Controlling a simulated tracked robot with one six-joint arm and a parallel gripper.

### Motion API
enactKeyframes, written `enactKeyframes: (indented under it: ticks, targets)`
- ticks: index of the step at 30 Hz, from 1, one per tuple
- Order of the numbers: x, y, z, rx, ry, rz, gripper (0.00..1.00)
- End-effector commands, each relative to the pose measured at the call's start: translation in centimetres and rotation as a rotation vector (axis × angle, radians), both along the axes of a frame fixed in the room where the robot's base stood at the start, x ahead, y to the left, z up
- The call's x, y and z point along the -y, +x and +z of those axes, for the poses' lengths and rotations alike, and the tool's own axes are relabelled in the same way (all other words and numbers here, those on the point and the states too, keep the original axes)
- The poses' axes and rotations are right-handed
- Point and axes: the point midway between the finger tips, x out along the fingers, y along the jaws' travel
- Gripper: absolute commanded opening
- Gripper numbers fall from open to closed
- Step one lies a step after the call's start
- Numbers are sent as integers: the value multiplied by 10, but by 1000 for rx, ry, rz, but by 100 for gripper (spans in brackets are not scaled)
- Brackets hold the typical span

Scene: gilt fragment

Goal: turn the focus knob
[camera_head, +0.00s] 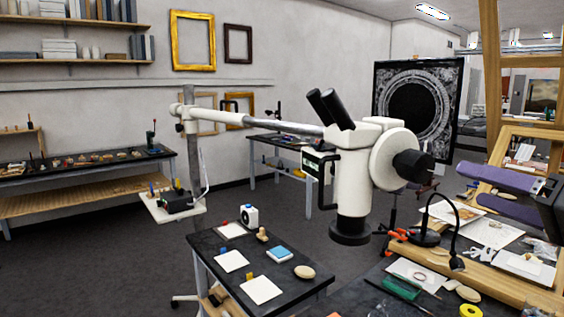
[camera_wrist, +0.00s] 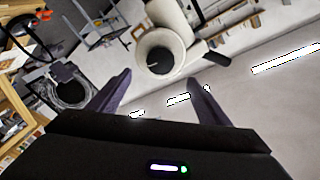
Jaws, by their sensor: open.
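The white microscope (camera_head: 352,190) hangs on a horizontal boom, with two black eyepieces on top. Its focus knob (camera_head: 412,165) is a black cylinder on the right side, in front of a round white housing (camera_head: 390,160). My gripper (camera_head: 462,184) has purple fingers, is open and empty, and points left towards the knob from the right edge. A gap shows between fingertips and knob. In the wrist view the knob (camera_wrist: 160,62) lies between and beyond the spread fingers of my gripper (camera_wrist: 159,77). Nothing hides the knob there.
Below the microscope is a dark table (camera_head: 310,290) with white cards and small objects. At right, a bench holds papers, a green tray (camera_head: 400,288) and a black gooseneck lamp (camera_head: 457,262). A wooden easel (camera_head: 495,80) stands behind my gripper. A dark round-patterned panel (camera_head: 385,80) stands behind.

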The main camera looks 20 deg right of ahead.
Motion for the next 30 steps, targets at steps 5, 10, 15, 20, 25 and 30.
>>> enactKeyframes:
  ticks: [5,10,15,20,25,30]
  targets:
    - [0,1,0,-2,1,1,71]
    - [-1,3,-1,-2,2,4,71]
    - [-2,14,-1,-2,2,6,71]
    - [-4,30,-1,-2,3,7,71]
    - [-5,49,-1,-3,3,6,71]
    - [-7,68,-1,-3,2,7,71]
